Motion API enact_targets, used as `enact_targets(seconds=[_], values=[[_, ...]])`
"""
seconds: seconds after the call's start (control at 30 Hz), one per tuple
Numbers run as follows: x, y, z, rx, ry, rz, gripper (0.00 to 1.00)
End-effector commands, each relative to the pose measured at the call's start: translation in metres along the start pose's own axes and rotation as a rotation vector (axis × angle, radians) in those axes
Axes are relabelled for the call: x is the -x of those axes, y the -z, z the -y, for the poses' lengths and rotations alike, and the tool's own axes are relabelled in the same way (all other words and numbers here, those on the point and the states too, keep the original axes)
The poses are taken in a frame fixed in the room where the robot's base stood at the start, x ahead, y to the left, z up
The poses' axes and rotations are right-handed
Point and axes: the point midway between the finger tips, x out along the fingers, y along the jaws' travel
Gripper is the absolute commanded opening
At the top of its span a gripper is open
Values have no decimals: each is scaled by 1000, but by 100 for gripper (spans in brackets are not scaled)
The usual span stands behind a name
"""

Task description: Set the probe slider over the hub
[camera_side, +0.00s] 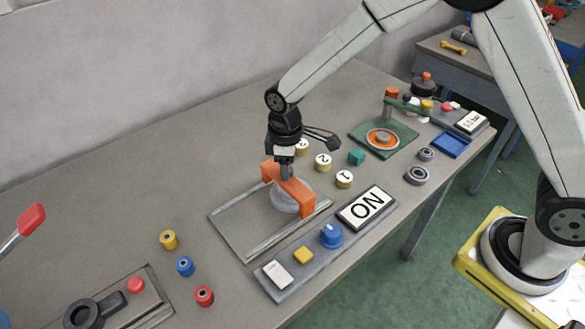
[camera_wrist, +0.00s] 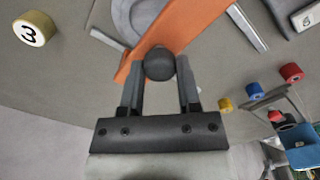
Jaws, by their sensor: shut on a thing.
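The probe slider is an orange bridge (camera_side: 294,192) that spans a flat plate with two pale rails (camera_side: 246,241). A grey round hub (camera_side: 284,203) sits on the plate beneath the bridge and is partly covered by it. My gripper (camera_side: 287,173) is over the slider, pointing down. In the wrist view my gripper (camera_wrist: 158,80) is shut on a dark round knob (camera_wrist: 159,64) on the orange bridge (camera_wrist: 185,24). The pale hub (camera_wrist: 139,14) shows there beside the bridge's edge. Whether the slider is exactly centred over the hub I cannot tell.
Coloured spools (camera_side: 185,266) stand left, with bare table between.

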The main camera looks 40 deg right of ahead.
Motion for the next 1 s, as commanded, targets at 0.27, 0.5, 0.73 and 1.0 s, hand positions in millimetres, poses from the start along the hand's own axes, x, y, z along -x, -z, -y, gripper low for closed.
enact_targets(seconds=[0.27,0.5,0.73,1.0], values=[[1,-12,-13,0,-3,-2,0],[1,-14,-14,0,-4,1,58],[0,-12,-12,0,-2,0,78],[4,-12,-12,1,-2,-1,78]])
